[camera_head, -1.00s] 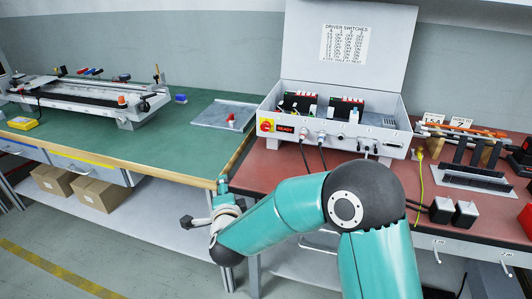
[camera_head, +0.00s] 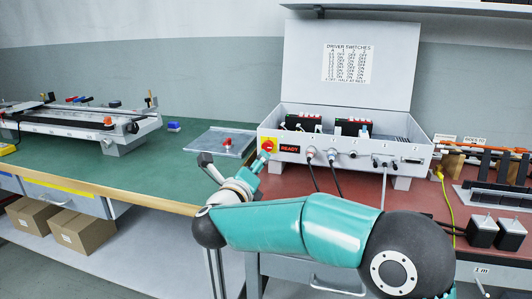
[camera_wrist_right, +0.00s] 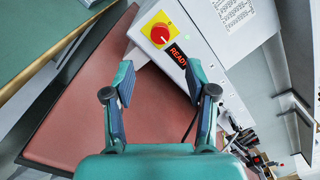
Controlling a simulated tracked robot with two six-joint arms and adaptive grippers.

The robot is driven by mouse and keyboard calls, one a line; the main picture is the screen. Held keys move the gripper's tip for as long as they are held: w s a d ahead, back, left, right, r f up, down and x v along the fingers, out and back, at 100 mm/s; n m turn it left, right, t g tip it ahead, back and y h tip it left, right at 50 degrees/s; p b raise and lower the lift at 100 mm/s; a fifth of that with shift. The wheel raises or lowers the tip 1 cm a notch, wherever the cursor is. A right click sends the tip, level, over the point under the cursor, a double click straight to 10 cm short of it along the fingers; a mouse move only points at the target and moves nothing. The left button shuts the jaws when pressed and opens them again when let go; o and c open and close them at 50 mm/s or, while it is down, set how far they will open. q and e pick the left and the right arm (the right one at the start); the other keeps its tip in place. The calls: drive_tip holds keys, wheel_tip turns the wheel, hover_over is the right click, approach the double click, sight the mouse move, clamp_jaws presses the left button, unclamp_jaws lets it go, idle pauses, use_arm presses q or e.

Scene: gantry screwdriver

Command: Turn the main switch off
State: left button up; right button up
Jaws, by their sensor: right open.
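The main switch (camera_head: 268,146) is a red rotary knob on a yellow plate, at the left end of the grey control box's front (camera_head: 345,159). It also shows in the right wrist view (camera_wrist_right: 160,34), ahead of my fingers. I cannot tell its setting for sure. My right gripper (camera_head: 259,163) is just in front of and below the switch in the head view. In the right wrist view my right gripper (camera_wrist_right: 160,78) is open and empty, its fingers apart and short of the switch. My left gripper is out of view.
A lit READY display (camera_head: 289,149) sits right beside the switch. Cables (camera_head: 335,178) hang from the box front. A grey tray (camera_head: 213,141) lies on the green bench to the left. Black blocks (camera_head: 482,231) stand on the red bench at right.

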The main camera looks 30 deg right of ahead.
sight(267, 149)
drive_tip(key=x, duration=1)
drive_tip(key=shift+a, duration=0.1)
clamp_jaws()
